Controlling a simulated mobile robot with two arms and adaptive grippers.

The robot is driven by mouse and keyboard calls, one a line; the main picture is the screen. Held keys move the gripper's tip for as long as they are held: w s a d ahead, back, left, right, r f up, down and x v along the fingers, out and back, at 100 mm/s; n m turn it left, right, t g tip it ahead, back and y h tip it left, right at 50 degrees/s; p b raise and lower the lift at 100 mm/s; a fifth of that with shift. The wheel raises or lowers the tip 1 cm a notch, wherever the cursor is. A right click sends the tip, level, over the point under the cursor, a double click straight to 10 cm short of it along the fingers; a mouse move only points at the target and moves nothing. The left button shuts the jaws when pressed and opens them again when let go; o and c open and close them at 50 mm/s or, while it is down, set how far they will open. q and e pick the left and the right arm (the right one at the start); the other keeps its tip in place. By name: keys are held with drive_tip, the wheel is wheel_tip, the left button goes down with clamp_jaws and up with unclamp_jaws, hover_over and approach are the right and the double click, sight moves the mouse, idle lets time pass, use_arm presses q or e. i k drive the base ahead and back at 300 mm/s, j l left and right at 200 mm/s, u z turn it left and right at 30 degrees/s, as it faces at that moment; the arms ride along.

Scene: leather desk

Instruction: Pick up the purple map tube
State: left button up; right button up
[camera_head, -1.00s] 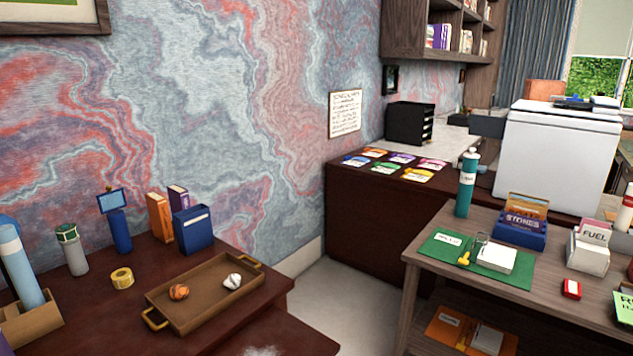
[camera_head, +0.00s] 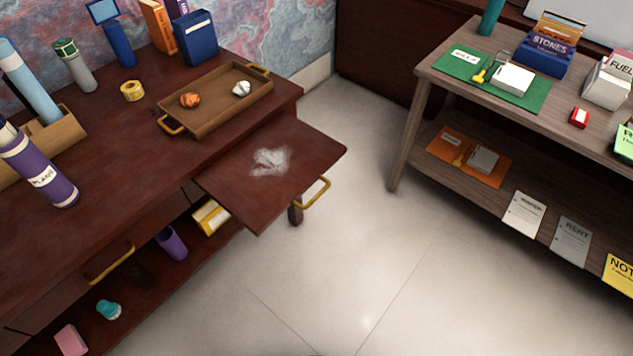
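A purple tube (camera_head: 38,170) with a white label is at the left edge of the head view, on the dark red desk (camera_head: 110,150). It appears tilted, with its lower end toward the desk's front edge. Its upper end is cut off by the picture edge. The label's print is too small to read surely. It is beside a tan wooden holder (camera_head: 66,137) from which a light blue tube (camera_head: 28,82) rises. A smaller purple cylinder (camera_head: 171,243) is on the shelf under the desk. Neither of my grippers is in view.
A brown tray (camera_head: 213,112) with crumpled balls sits on the desk. A pulled-out board (camera_head: 272,172) with a brass handle (camera_head: 313,192) juts from the desk's right part. A wooden shelf table (camera_head: 440,75) stands at right. The pale floor (camera_head: 330,270) between is clear.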

sight(21, 154)
drive_tip(key=u, duration=1.7)
drive_tip(key=i+j+z, duration=0.15)
drive_tip(key=j, duration=0.25)
